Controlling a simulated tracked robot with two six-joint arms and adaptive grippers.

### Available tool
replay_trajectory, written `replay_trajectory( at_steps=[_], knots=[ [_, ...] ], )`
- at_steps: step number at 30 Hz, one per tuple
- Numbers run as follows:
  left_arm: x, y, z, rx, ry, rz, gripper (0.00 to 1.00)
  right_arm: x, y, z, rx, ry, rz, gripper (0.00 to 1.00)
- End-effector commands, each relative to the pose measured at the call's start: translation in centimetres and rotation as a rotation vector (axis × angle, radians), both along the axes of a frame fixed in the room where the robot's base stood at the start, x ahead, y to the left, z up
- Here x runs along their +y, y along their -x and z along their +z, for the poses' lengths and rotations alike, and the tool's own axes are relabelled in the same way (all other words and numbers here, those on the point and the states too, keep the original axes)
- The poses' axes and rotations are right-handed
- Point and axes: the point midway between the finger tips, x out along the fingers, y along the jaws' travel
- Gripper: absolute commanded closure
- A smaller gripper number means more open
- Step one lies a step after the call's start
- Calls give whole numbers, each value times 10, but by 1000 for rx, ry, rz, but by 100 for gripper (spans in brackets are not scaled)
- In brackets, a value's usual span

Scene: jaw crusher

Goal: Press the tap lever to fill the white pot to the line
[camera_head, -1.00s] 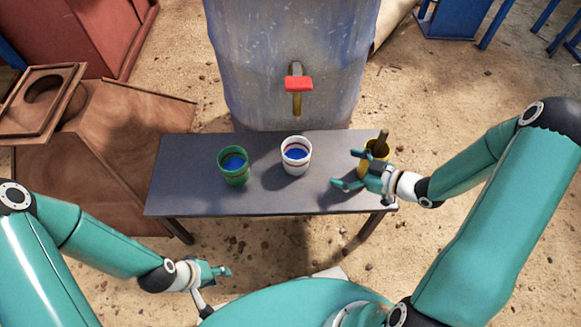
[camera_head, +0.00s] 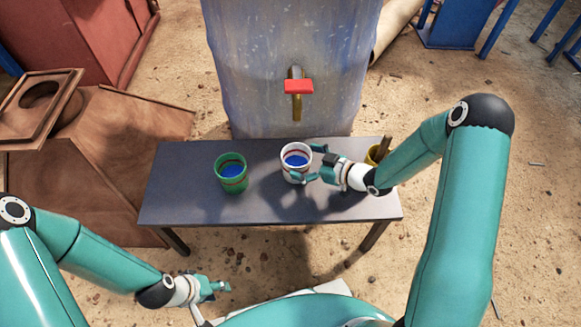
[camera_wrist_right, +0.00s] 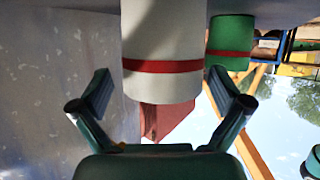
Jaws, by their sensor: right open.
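The white pot (camera_head: 295,170) stands on the table below the tap, with blue water inside and a red band; it also shows between my right fingers in the right wrist view (camera_wrist_right: 162,35). The tap lever (camera_head: 298,86) is red, above a brass spout (camera_head: 297,108) on the large blue-grey tank (camera_head: 240,60). My right gripper (camera_head: 311,163) is open at the pot's right side, its fingers spread towards either side of the pot. Whether they touch it is unclear. My left gripper (camera_head: 222,288) hangs in front of the table, away from the pots; its opening is unclear.
A green pot (camera_head: 231,183) with blue water stands left of the white one on the dark table (camera_head: 180,205). The table's front is clear.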

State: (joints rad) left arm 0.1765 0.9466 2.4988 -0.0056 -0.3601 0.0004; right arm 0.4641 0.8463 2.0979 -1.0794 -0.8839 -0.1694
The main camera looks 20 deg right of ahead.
Motion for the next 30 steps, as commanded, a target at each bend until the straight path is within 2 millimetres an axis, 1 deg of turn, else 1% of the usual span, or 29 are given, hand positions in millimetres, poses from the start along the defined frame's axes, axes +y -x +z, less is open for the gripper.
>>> replay_trajectory(
  at_steps=[1,6,14,15,17,24,26,27,30],
  knots=[
    [0,0,-6,0,0,0,60,6,-6,-5,-1,0,5,0],
    [0,0,-11,0,0,0,60,17,-21,-11,0,0,3,0],
    [0,0,-10,0,0,0,60,19,-23,-11,1,0,2,0],
    [0,0,-10,0,0,0,60,19,-24,-11,1,0,2,3],
    [0,0,-10,0,0,0,60,18,-23,-11,1,-1,2,13],
    [0,0,-10,0,0,0,60,19,-24,-11,1,0,2,53],
    [0,0,-10,0,0,0,60,19,-24,-11,1,0,2,63],
    [0,0,-10,0,0,0,60,19,-24,-10,-1,0,1,70],
    [0,0,-10,0,0,0,60,19,-24,-10,-1,0,1,70]
  ],
)
